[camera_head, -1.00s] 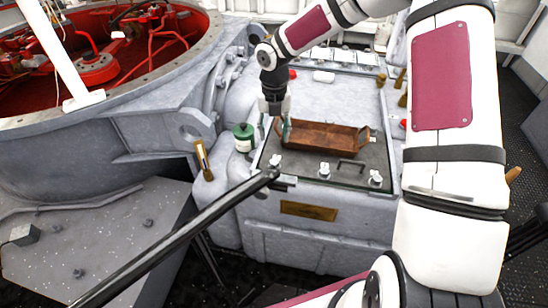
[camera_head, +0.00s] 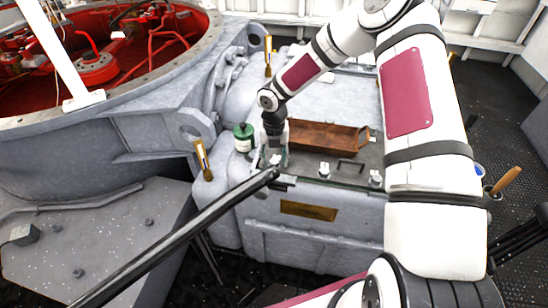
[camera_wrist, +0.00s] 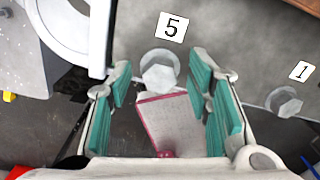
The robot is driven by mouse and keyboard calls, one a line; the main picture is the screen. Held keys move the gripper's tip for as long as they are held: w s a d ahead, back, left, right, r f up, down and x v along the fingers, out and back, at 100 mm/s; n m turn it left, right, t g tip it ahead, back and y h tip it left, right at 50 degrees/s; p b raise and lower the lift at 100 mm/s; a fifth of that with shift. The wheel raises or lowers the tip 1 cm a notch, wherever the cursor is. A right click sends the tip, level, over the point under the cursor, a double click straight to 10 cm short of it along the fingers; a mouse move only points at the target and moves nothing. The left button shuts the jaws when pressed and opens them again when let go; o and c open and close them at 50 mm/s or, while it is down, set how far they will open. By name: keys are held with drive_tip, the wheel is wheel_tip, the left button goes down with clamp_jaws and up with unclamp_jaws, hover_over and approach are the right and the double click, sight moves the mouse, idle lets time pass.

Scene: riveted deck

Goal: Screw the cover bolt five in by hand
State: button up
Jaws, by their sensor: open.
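Cover bolt five (camera_wrist: 160,72) is a pale hex-headed bolt with a round flange, beside a white "5" label (camera_wrist: 171,27) in the wrist view. My gripper (camera_wrist: 160,80) is open, with a teal-padded finger on each side of the bolt's lower edge; I cannot tell whether either pad touches it. In the head view my gripper (camera_head: 273,158) is low over the front left corner of the dark grey cover (camera_head: 300,172) and hides the bolt there. Bolt one (camera_wrist: 284,101), with its "1" label (camera_wrist: 301,70), sits to the right in the wrist view. How deep bolt five sits is unclear.
More bolts (camera_head: 324,169) and a dark handle (camera_head: 350,165) stand along the front edge. A green bottle (camera_head: 243,137) is close on the left. A long black bar (camera_head: 190,235) reaches the front left corner.

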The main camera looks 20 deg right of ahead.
clamp_jaws()
drive_tip(key=shift+m, duration=0.3)
